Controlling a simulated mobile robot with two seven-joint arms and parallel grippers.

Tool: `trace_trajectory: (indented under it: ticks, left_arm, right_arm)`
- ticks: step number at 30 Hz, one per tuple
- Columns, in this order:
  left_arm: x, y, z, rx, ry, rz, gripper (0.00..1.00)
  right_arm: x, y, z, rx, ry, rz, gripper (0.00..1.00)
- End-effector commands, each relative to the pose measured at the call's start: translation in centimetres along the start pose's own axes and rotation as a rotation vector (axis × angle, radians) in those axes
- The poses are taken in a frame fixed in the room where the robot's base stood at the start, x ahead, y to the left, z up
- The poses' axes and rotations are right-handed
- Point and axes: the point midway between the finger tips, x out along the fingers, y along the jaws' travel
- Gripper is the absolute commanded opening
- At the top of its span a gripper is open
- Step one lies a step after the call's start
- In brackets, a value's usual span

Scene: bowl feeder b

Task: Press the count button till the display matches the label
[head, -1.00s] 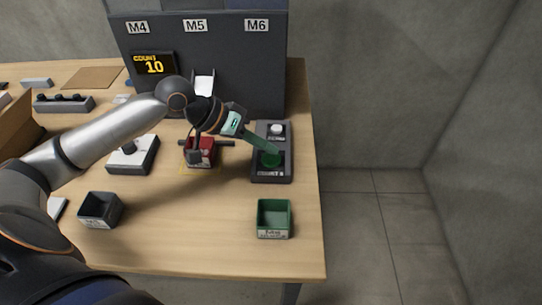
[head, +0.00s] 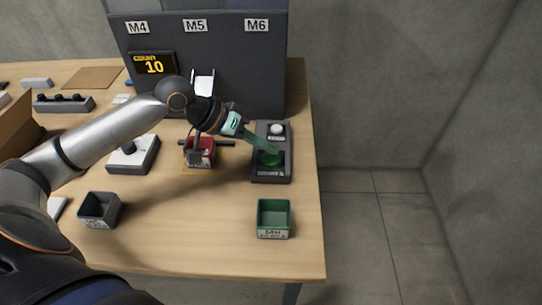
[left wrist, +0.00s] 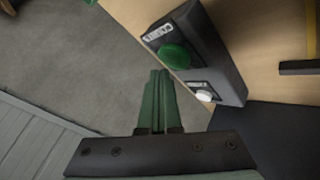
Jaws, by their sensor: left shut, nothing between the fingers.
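The display (head: 153,66) on the dark panel reads COUNT 10. A dark control box (head: 271,174) stands near the table's right edge, with a green button (head: 272,160) at its near end and a white button (head: 277,129) behind it. Both buttons also show in the left wrist view, green (left wrist: 174,56) and white (left wrist: 205,95). My left gripper (head: 270,150) is shut and empty, its green fingertips at the green button; I cannot tell whether they touch it. My right gripper is out of view. The small labels on the box and bins are too blurred to read surely.
A green bin (head: 274,233) stands in front of the box, and a dark bin (head: 85,208) at front left. A red block (head: 205,158) sits under my left wrist. A white-topped box (head: 122,160) is further left. The dark panel (head: 230,75) rises behind.

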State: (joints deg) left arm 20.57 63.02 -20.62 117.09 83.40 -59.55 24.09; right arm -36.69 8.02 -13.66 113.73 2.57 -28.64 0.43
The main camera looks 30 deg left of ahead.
Motion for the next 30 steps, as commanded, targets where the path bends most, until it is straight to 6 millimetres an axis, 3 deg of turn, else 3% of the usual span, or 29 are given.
trace_trajectory:
  ticks: [30]
  left_arm:
    - [0.85,-0.61,0.61,-0.001,0.0,0.0,0.0]
  right_arm:
    - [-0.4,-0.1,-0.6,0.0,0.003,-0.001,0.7]
